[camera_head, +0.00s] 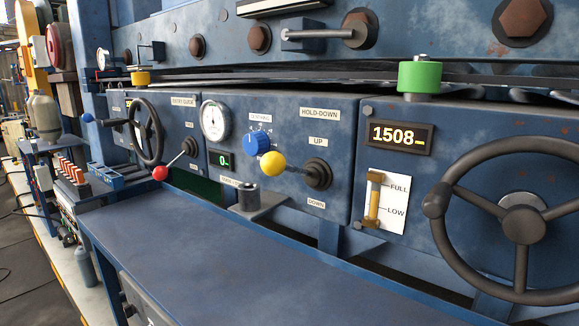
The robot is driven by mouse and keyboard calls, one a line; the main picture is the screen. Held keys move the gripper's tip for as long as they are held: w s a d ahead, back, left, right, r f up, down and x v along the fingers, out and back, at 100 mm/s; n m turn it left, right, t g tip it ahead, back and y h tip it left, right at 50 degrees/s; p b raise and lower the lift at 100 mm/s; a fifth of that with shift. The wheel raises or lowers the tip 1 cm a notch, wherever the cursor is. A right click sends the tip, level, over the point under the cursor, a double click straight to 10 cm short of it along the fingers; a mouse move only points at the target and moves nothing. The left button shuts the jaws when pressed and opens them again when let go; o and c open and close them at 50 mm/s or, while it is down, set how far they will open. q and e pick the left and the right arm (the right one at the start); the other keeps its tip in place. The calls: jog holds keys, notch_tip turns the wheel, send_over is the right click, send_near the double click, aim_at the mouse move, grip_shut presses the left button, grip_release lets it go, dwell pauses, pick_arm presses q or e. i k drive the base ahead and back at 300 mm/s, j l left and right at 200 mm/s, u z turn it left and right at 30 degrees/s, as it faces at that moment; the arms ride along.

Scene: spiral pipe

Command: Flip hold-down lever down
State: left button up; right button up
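The hold-down lever has a yellow ball knob (272,164) on a short rod that comes out of a dark round boot (318,173) on the blue panel. The knob points left and toward me, slightly higher than the boot. A HOLD-DOWN label (319,113) is above it, with an UP label (318,142) over the boot and a DOWN label (316,203) under it. Neither of my grippers shows in the head view.
A blue dial (257,143) is just behind the yellow knob. A red-knobbed lever (160,172) and a black handwheel (146,131) are to the left. A large handwheel (522,222) is at right. The flat blue ledge (200,245) in front is mostly clear, with a metal post (248,197) at its back edge.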

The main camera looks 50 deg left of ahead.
aim_at(273, 164)
jog(key=k+l+u, duration=0.15)
jog(key=u, duration=1.65)
